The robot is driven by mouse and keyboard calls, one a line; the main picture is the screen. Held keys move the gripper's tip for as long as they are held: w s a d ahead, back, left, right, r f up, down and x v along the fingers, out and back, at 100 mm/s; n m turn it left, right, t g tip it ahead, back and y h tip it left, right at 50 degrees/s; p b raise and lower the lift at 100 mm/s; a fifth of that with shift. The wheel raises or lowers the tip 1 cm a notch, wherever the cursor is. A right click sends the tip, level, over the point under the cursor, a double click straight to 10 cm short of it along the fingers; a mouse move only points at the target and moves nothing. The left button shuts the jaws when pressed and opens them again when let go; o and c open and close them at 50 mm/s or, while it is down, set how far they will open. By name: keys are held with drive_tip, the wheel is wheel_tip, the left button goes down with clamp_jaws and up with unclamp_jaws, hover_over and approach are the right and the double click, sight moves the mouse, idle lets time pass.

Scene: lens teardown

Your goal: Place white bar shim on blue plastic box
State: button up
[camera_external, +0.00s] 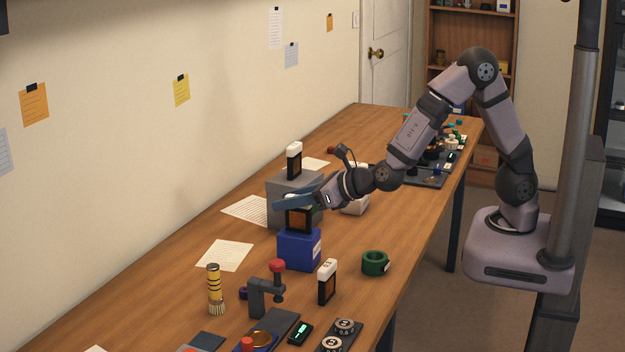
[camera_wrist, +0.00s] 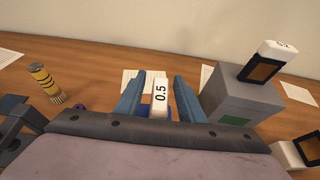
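A white-topped bar shim (camera_external: 299,219) with a dark lower part and an orange-brown window is upright on the blue plastic box (camera_external: 299,250). In the wrist view the shim's white top (camera_wrist: 160,98) reads "0.5", and only small bits of the blue box show around it. My gripper (camera_external: 292,199) is over the box, its blue fingers on either side of the shim's top. In the wrist view, gaps show between the shim and both fingers of my gripper (camera_wrist: 160,90), so it looks open. The fingers hide part of the white top in the external view.
A grey box (camera_external: 281,206) stands close behind the blue box, with a similar shim (camera_external: 294,161) on top. Another shim (camera_external: 327,282), a green ring (camera_external: 375,263), a yellow-banded cylinder (camera_external: 215,290) and a red-knobbed clamp (camera_external: 265,290) stand in front. Papers lie to the left.

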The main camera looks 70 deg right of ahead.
drive_tip(key=v, duration=1)
drive_tip(key=shift+s, duration=0.2)
drive_tip(key=shift+d+r, duration=0.1)
